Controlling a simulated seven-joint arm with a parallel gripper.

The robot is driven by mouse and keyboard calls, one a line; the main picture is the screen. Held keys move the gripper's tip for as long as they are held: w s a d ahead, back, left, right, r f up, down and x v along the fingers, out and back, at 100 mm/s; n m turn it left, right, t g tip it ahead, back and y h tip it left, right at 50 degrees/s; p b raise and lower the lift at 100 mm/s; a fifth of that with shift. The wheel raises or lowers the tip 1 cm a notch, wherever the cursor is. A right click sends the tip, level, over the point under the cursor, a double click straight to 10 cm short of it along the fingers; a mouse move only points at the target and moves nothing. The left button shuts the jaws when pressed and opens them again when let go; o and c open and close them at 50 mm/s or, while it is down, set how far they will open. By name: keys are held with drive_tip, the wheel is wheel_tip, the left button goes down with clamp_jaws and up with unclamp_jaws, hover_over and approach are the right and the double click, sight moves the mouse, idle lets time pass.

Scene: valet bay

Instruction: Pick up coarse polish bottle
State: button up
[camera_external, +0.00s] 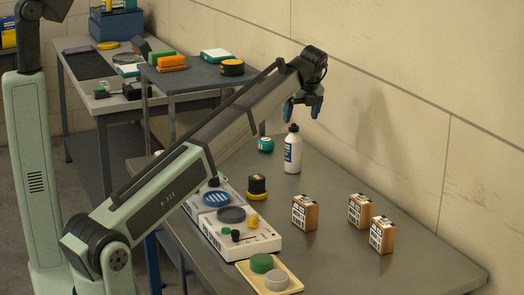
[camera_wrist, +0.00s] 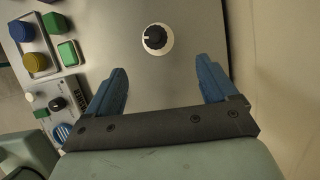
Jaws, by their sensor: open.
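A white bottle (camera_external: 292,152) with a black cap and a dark label stands upright on the grey table (camera_external: 335,175); the label is too small to read. It also shows from above in the wrist view (camera_wrist: 155,41), its black cap in the middle of its white body. My gripper (camera_external: 303,108) is open and empty, above the table near the bottle's top. In the wrist view its blue fingers (camera_wrist: 160,76) are spread wide, and the bottle lies beyond their tips, roughly centred between them. No contact shows.
A teal-lidded tin (camera_external: 265,144) is left of the bottle. Several printed brown boxes (camera_external: 305,213) stand at the right. The wall (camera_external: 420,90) runs close behind the bottle.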

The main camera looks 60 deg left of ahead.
sight(295, 133)
drive_tip(key=x, duration=1.1)
drive_tip(key=shift+s+a+f, duration=0.2)
drive_tip(key=shift+a+f, duration=0.1)
drive_tip(key=shift+c, duration=0.2)
drive_tip(key=c, duration=1.2)
drive_tip(key=shift+c, duration=0.5)
drive_tip(key=shift+r, duration=0.15)
